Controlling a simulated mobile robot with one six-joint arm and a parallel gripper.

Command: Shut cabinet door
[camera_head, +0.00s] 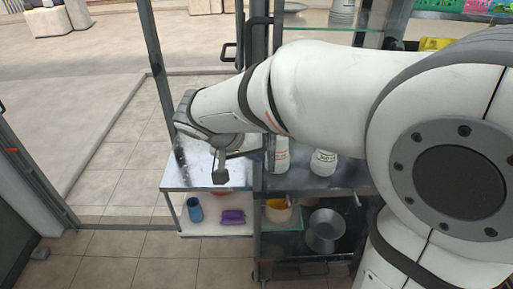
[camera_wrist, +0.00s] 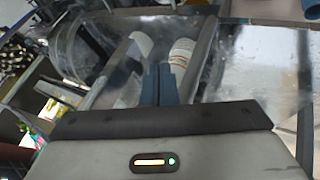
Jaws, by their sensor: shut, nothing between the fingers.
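The cabinet (camera_head: 258,215) is a dark metal frame with glass and several shelves in the middle of the head view. A dark-framed glass panel, which looks like its door (camera_head: 157,70), stands left of the cabinet's upright post; how far it is open I cannot tell. Dark handles (camera_head: 229,52) show near that post. My gripper (camera_head: 220,176) points down in front of the metal shelf, left of the post. In the wrist view its two blue-grey fingers (camera_wrist: 159,85) are together with nothing between them. Contact with the door cannot be made out. My arm hides much of the cabinet's right side.
White bottles (camera_head: 323,162) stand on the metal shelf (camera_head: 190,172); a labelled one shows in the wrist view (camera_wrist: 181,55). Tiled floor (camera_head: 120,250) is free at left.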

